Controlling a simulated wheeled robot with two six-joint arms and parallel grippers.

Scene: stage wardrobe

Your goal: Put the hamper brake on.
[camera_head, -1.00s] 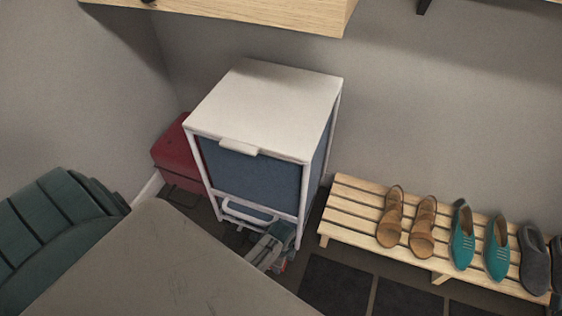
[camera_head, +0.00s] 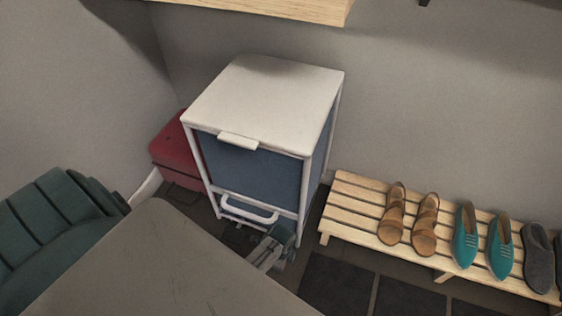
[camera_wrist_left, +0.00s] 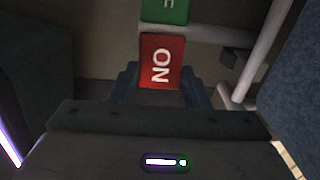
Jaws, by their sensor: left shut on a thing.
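The hamper (camera_head: 252,170) is a white-framed box with blue cloth sides and a white lid, standing against the wall in the head view. A white bar handle (camera_head: 248,210) shows low on its front. My left gripper (camera_head: 278,240) is at the hamper's lower front right corner. In the left wrist view a red brake tab (camera_wrist_left: 161,62) marked ON sits between the fingers of my left gripper (camera_wrist_left: 160,88), which is shut on it. A green tab (camera_wrist_left: 164,10) lies just beyond, its lettering partly cut off. My right gripper is not in view.
A red case (camera_head: 178,155) stands left of the hamper. A slatted wooden rack (camera_head: 352,208) with several shoes stands to its right. A teal padded seat (camera_head: 50,225) is at the left. Dark floor tiles (camera_head: 335,285) are clear in front of the rack.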

